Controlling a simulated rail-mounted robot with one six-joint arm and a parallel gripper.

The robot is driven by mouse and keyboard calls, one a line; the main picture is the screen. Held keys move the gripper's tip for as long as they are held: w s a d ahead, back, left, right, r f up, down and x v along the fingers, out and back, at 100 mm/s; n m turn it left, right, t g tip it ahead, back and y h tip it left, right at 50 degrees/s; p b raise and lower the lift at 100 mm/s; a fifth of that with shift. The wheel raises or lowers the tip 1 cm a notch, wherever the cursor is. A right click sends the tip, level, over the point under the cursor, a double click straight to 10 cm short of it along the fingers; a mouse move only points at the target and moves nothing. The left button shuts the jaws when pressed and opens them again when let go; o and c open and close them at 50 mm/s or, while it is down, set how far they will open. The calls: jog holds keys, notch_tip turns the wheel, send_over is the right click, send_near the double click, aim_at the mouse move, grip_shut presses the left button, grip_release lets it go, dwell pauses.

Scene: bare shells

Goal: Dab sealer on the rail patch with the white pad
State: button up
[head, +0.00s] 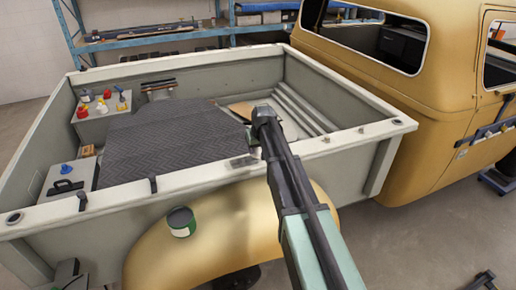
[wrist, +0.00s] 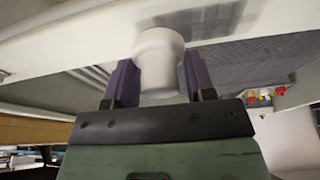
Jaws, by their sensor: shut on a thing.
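My gripper (wrist: 160,78) is shut on the white pad (wrist: 160,52), a round pale piece with a wider end, held between two purple fingers. In the head view my gripper (head: 264,116) is over the truck bed's near side rail, and the arm hides the pad. The rail patch (head: 242,161) is a grey smudge on the pale rail, just left of my arm. In the wrist view the patch (wrist: 205,20) lies right of the pad's far end. I cannot tell whether the pad touches the rail. A green can (head: 181,221) with a dark top stands on the yellow fender.
A dark ribbed mat (head: 170,140) lies in the bed (head: 330,141). Small red, white and blue-topped bottles (head: 102,106) stand on a ledge at the bed's left. The yellow cab (head: 400,85) rises to the right. The rail left of the patch has small dark fittings.

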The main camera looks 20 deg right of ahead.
jog(key=shift+r, duration=0.65)
notch_tip(320, 180, up, 3)
jog(key=p, duration=0.3)
jog(key=shift+r, duration=0.1)
